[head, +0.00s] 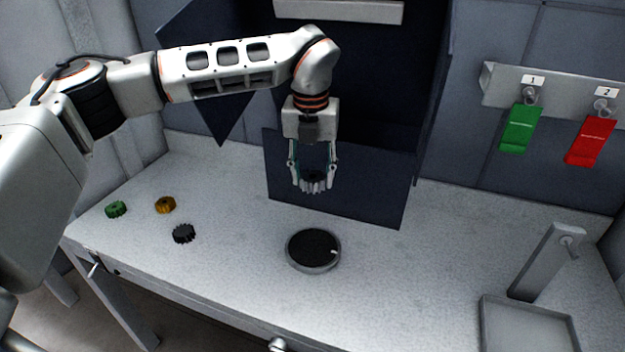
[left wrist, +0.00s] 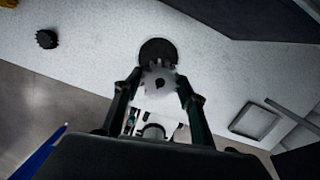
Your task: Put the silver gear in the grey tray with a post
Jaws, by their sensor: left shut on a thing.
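My left gripper (head: 313,180) is shut on the silver gear (head: 314,187) and holds it above the table, behind the round dish in the head view. In the left wrist view the gear (left wrist: 157,84) sits between the fingertips (left wrist: 159,80), its centre hole showing. A round dish (head: 314,267) with a grey rim, dark inside and small pale peg stands on the table. A grey square tray (head: 488,325) with a raised rim lies at the lower right, with an upright grey post (head: 546,262) by its back edge. My right gripper is not in view.
A green gear (head: 116,209), an orange gear (head: 165,204) and a black gear (head: 184,233) lie on the left of the table. A dark blue panel (head: 340,185) stands behind the dish. Green (head: 520,128) and red (head: 589,141) tags hang at the right. The table between dish and square tray is clear.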

